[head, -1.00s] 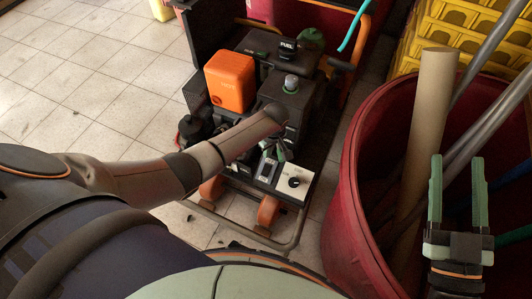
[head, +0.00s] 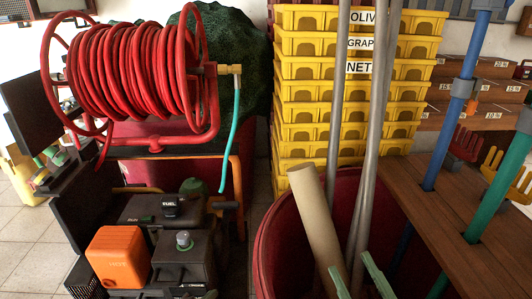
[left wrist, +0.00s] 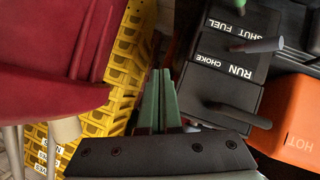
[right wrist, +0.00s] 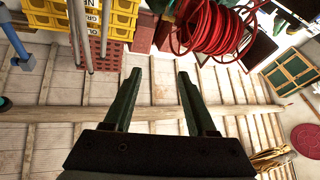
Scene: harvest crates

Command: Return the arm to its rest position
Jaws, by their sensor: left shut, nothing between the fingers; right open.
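My left gripper (left wrist: 160,85) shows in the left wrist view with its green fingers together and nothing between them. It is near the dark machine panel (left wrist: 225,60) marked RUN, CHOKE, SHUT and FUEL, and contact cannot be told. I do not make it out in the head view. My right gripper (right wrist: 161,73) is open and empty in the right wrist view. Its two green fingertips also show at the bottom of the head view (head: 357,272), in front of the red bin.
The machine with its orange part (head: 118,257) stands at the lower left, below a red hose reel (head: 135,75). A red bin (head: 272,250) holds a tan tube (head: 316,215) and grey poles. Yellow crates (head: 305,70) are stacked behind. A wooden bench (head: 440,220) is at right.

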